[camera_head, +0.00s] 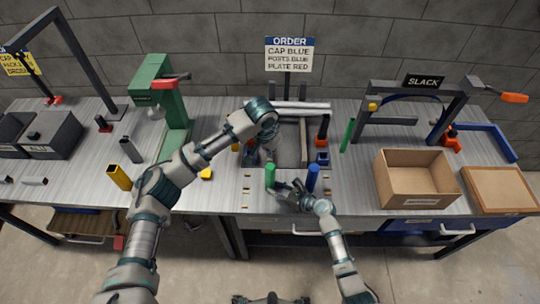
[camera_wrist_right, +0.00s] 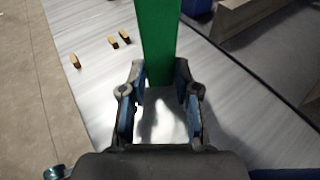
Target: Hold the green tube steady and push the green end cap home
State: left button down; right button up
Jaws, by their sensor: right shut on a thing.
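The green tube (camera_head: 270,175) stands at the middle of the bench near its front edge. It fills the top centre of the right wrist view as a green bar (camera_wrist_right: 165,45). My right gripper (camera_head: 282,188) is shut on it from the right; its two fingers (camera_wrist_right: 160,105) flank the tube in the wrist view. My left gripper (camera_head: 266,152) is just behind and above the tube, partly hidden by its own arm, so its fingers are unclear. I cannot make out the green end cap.
A blue tube (camera_head: 313,178) stands right of my right gripper. Another green bar (camera_head: 347,135) leans further back. A cardboard box (camera_head: 417,200) is at right, a green press (camera_head: 165,105) at left, an order sign (camera_head: 289,55) behind.

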dwell(0.4)
jog(key=o, duration=0.9)
jog(key=v, duration=1.2)
jog(key=shift+d, duration=0.1)
